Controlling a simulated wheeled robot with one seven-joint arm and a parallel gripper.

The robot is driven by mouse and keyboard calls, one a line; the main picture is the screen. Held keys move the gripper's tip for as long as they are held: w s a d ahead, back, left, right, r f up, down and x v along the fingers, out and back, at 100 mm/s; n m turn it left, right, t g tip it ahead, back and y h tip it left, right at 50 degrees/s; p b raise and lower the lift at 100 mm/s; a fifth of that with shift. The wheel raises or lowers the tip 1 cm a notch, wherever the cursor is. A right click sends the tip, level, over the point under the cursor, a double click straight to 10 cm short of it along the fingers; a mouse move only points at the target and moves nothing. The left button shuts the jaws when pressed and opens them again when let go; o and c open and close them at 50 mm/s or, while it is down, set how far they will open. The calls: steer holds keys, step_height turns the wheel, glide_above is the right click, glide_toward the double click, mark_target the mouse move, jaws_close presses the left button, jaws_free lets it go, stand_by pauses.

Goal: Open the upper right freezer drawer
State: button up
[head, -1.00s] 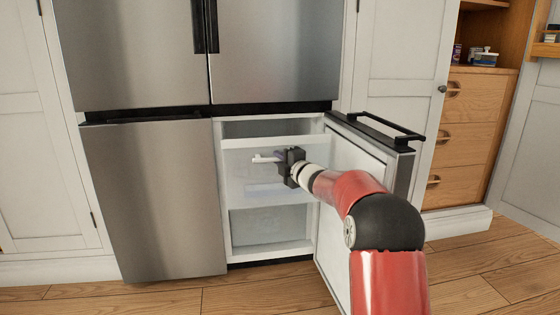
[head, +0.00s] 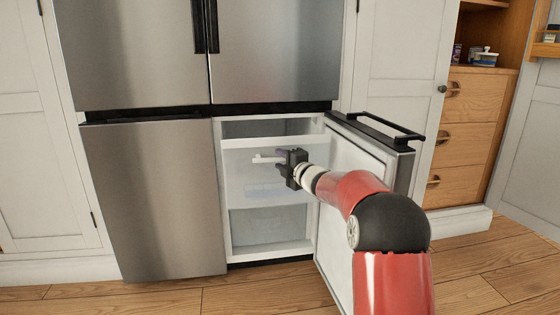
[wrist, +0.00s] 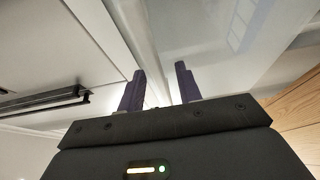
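The upper freezer drawer (head: 237,177) is a pale translucent front with a white top rim, inside the open lower right compartment of the steel fridge. It looks pushed in. My gripper (head: 268,158) is in front of its upper part, just below the rim, and points left. I cannot tell whether it touches the drawer. In the wrist view my gripper (wrist: 159,82) has its two dark fingers apart, with a pale edge passing behind the gap and nothing clearly gripped. The gripper and wrist hide part of the drawer's right side.
A lower drawer (head: 265,224) sits beneath. The lower left door (head: 155,200) is shut. Wooden floor (head: 245,292) in front is clear.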

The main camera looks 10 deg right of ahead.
steer(key=v, duration=0.6)
steer(key=shift+s, duration=0.35)
steer(key=shift+d, duration=0.15)
steer(key=s+d+r+m+g+h+p, duration=0.2)
steer(key=s+r+m+h+p, duration=0.55)
steer(key=s+m, duration=0.55)
steer(key=s+a+f+m+g+p, duration=0.2)
steer(key=s+m+g, duration=0.2)
steer(key=s, duration=1.2)
steer(key=s+a+f+m+g+p, duration=0.2)
steer(key=s+m+g, duration=0.3)
steer(key=s, duration=1.2)
steer(key=shift+s+a+f+m, duration=0.3)
steer(key=shift+a+f, duration=0.3)
steer(key=shift+f, duration=0.15)
steer(key=shift+w+y, duration=0.1)
steer(key=shift+y, duration=0.15)
